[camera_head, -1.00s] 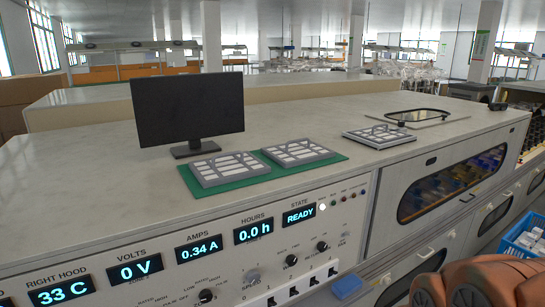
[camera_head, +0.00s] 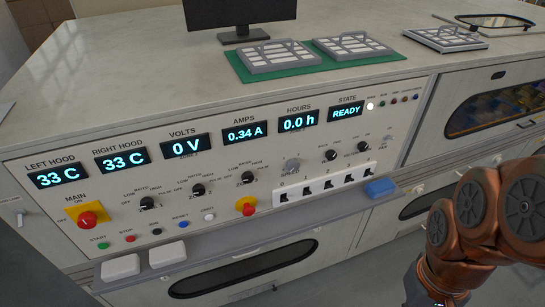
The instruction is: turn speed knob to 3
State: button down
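The speed knob (camera_head: 292,165) is a light grey round knob on the sloped control panel (camera_head: 225,215), with the word SPEED under it. It stands above the left part of a white strip of rocker switches (camera_head: 327,184). Its pointer and scale marks are too small to read. My copper-coloured arm is at the lower right, apart from the panel. My gripper is not visible in this view; nothing touches the knob.
Black knobs (camera_head: 198,189) and a red-yellow knob (camera_head: 246,206) flank the speed knob. A red main switch (camera_head: 87,219) is at left. A blue block (camera_head: 380,188) and white blocks (camera_head: 120,267) sit on the panel's lower ledge. The state display (camera_head: 346,112) reads READY.

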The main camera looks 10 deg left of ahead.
aim_at(293, 165)
jog(key=k, duration=1.05)
jog(key=u, duration=0.7)
jog(key=i, duration=0.65)
jog(key=u, duration=0.5)
